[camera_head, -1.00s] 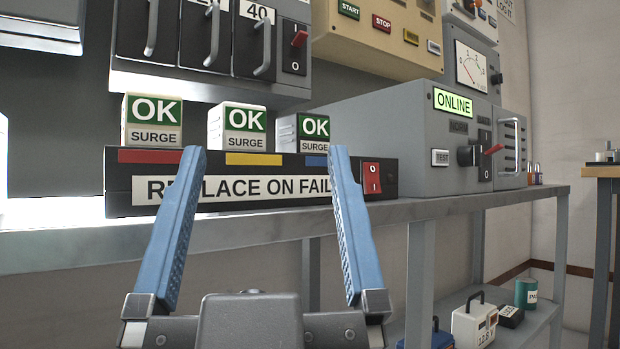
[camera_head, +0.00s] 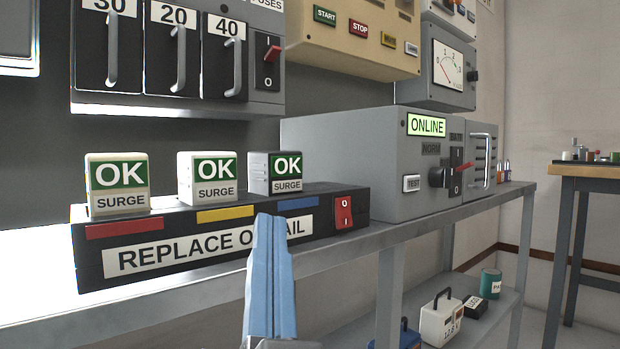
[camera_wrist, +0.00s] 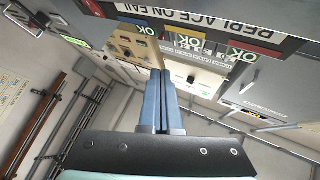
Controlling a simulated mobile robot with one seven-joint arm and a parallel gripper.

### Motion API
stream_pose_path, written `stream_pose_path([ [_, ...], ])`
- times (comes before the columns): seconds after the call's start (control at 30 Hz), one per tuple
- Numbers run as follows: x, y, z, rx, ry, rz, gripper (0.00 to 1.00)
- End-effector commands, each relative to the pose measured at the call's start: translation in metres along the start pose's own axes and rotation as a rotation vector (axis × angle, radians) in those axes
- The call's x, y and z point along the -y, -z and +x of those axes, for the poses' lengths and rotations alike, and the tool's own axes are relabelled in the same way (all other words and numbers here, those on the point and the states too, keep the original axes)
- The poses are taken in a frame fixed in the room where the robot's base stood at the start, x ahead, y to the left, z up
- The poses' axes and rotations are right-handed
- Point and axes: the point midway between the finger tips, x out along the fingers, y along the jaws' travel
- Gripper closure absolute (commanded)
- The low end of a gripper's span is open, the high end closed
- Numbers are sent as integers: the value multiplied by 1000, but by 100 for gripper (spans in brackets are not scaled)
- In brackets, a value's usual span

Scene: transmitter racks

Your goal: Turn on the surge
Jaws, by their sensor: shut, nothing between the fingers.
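The surge unit is a long black box (camera_head: 90,262) on a grey shelf, labelled "REPLACE ON FAIL". Three white blocks reading "OK SURGE" stand on it: left (camera_head: 118,185), middle (camera_head: 208,177) and right (camera_head: 275,173). Red, yellow and blue strips mark its front edge. A red rocker switch (camera_head: 344,212) marked O and I is at its right end. My gripper (camera_head: 269,218) is shut and empty, its blue fingers together in front of the box, left of and apart from the switch, covering part of the label. In the wrist view the shut fingers (camera_wrist: 160,80) also show, with the box upside down above.
A grey unit (camera_head: 340,150) with a lit "ONLINE" sign stands right of the box. A fuse panel (camera_head: 265,100) and a beige START/STOP panel (camera_head: 345,60) hang above. The shelf's front edge (camera_head: 330,255) runs below the box. A lower shelf holds several items.

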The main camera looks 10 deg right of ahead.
Motion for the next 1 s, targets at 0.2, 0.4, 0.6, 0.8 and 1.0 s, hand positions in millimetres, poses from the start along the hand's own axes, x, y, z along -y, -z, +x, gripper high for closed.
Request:
stream_pose_path([
  [0.2, -13, 4, 23, 94, -74, 172, 100],
  [0.4, -28, 2, 31, 165, -154, 328, 100],
  [0.6, -42, 2, 34, 224, -246, 482, 100],
  [0.8, -55, 5, 32, 267, -348, 630, 100],
  [1.0, -68, 12, 25, 297, -461, 772, 100],
])
